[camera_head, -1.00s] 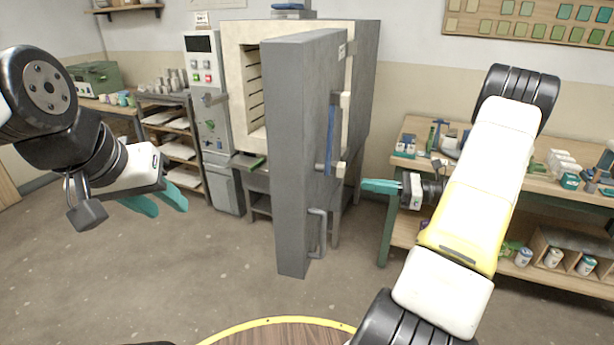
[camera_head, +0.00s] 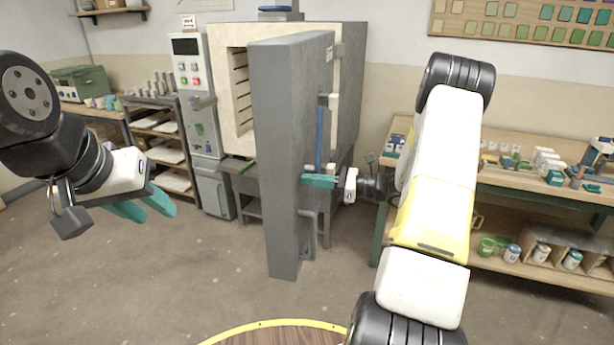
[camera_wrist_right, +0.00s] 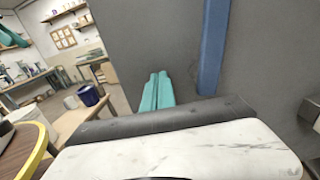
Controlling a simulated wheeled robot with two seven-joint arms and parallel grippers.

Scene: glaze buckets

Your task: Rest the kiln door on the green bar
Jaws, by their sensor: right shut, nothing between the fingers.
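The grey kiln door (camera_head: 285,120) stands partly swung open, upright, in front of the cream kiln chamber (camera_head: 230,80). Its outer face has a blue vertical strip (camera_head: 320,135) and a grey handle (camera_head: 310,235). My right gripper (camera_head: 318,181) is shut and empty at the door's outer face, near the strip's lower end. In the right wrist view its closed fingers (camera_wrist_right: 157,92) are against or close to the grey face; contact is unclear. My left gripper (camera_head: 145,208) is open and empty, left of the door.
A control cabinet (camera_head: 198,100) and a rack (camera_head: 165,150) stand left of the kiln. A workbench (camera_head: 530,185) with small pots and tools is on the right, behind my right arm. The floor (camera_head: 190,270) before the door is clear.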

